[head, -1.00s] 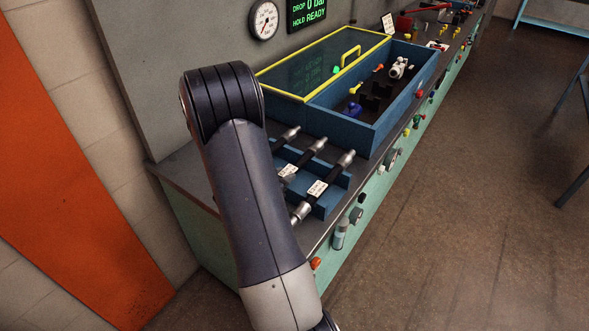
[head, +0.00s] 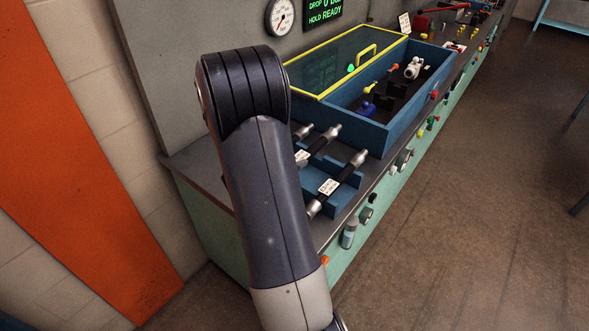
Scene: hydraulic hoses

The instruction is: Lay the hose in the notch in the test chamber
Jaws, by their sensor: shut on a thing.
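The test chamber (head: 372,136) is an open blue box on the bench. Its clear lid (head: 338,60) with a yellow frame stands open at the back. Dark notched blocks (head: 381,101) sit on the chamber floor, with no hose seen in them. Black hoses with silver end fittings lie on a blue rack in front of the chamber. The nearest hose (head: 346,176) carries a white tag (head: 327,187). A second hose (head: 322,143) lies behind it, and a silver end (head: 303,131) shows farther left. My arm covers the rack's left part. My gripper is hidden.
A blue-handled fitting (head: 369,109) and a white fitting (head: 414,68) are inside the chamber. A gauge (head: 280,17) and a green display (head: 323,11) reading "HOLD READY" are on the back panel. Valves and knobs line the bench front.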

